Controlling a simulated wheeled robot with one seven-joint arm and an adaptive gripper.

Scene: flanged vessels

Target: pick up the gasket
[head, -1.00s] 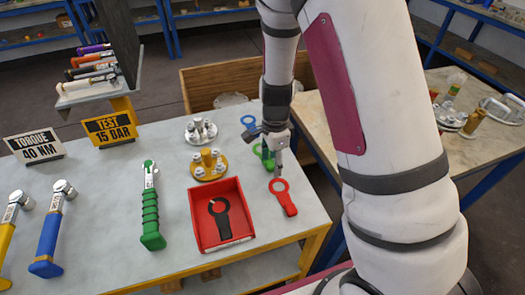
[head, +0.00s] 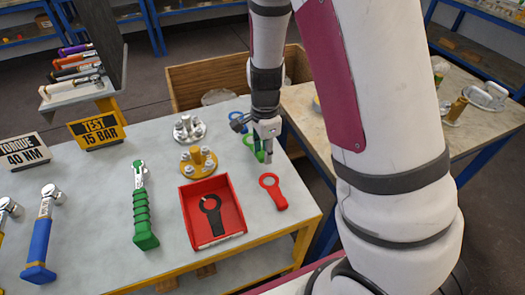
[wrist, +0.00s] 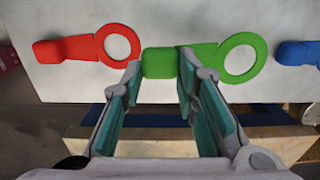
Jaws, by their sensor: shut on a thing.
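The green gasket (head: 256,147), a ring with a flat tab, is at the right part of the grey table, partly hidden by my gripper (head: 267,158) in the head view. In the wrist view my gripper (wrist: 160,66) has its two fingers on either side of the green tab (wrist: 158,62), shut on it. The green ring extends to the right of the fingers. I cannot tell whether it is clear of the table. A red gasket (head: 272,190) lies nearer the front, and a blue gasket (head: 237,121) lies behind. A black gasket (head: 211,214) lies in a red tray (head: 236,214).
Gold (head: 198,160) and silver (head: 188,130) flanged pieces stand left of my gripper. A green-handled tool (head: 145,215) and a blue-handled tool (head: 40,245) lie further left. A wooden crate (head: 190,85) is behind the table; another bench (head: 305,110) is at right.

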